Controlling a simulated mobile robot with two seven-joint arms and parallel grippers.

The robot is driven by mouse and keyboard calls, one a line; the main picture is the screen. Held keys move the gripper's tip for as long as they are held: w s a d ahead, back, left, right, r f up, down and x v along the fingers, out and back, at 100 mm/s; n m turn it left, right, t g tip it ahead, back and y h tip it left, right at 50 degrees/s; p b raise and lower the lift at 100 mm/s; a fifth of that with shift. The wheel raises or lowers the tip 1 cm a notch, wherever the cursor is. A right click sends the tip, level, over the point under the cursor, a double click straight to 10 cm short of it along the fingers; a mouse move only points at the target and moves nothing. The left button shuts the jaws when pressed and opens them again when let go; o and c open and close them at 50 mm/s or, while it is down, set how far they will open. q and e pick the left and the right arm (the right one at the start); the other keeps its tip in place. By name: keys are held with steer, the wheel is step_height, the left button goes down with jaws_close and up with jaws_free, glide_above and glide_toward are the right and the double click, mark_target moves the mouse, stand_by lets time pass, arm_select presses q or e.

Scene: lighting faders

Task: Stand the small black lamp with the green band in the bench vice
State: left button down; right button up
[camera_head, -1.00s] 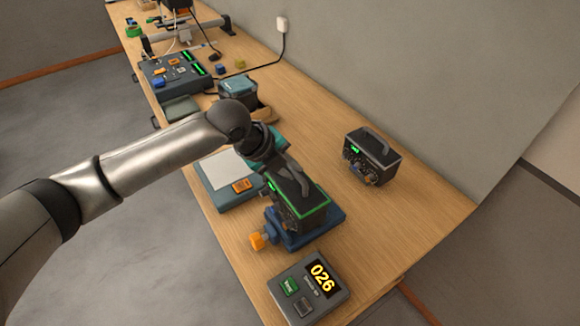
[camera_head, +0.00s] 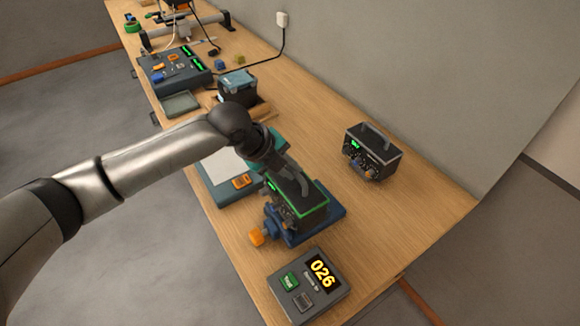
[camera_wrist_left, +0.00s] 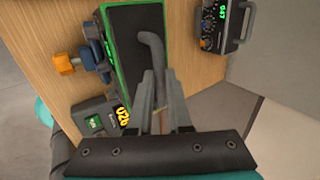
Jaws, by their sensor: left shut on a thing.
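The small black lamp with the green band (camera_head: 302,203) is upright at the blue bench vice (camera_head: 328,229), between or just above its jaws; the head view does not show how deep it sits. The vice has an orange handle (camera_head: 256,237). My left gripper (camera_head: 287,180) is shut on the lamp's grey top handle. In the left wrist view the fingers (camera_wrist_left: 160,105) close around the handle, with the lamp's dark top and green edge (camera_wrist_left: 137,40) beyond. My right gripper is in neither view.
A similar black box without a green band (camera_head: 371,154) stands on the bench to the right. A grey panel reading 026 (camera_head: 309,286) lies in front of the vice. A clipboard-like tray (camera_head: 215,192) and a teal-topped box (camera_head: 238,88) lie behind. The bench right of the vice is clear.

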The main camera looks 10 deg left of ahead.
arm_select(q)
steer(key=shift+w+d+f, duration=0.1)
steer(key=shift+w+f, duration=0.05)
steer(key=shift+f, duration=0.35)
stand_by(1.0)
steer(key=c, duration=0.8)
jaws_free()
steer(key=shift+f, duration=0.1)
steer(key=shift+o, duration=1)
steer(key=shift+s+f, duration=0.3)
steer(key=shift+s, duration=0.05)
steer(key=o, duration=0.6)
steer(key=shift+w+r, duration=0.1)
steer(key=shift+r, duration=0.05)
steer(key=shift+r, duration=0.1)
step_height(320, 180, up, 8)
steer(key=p, duration=0.8)
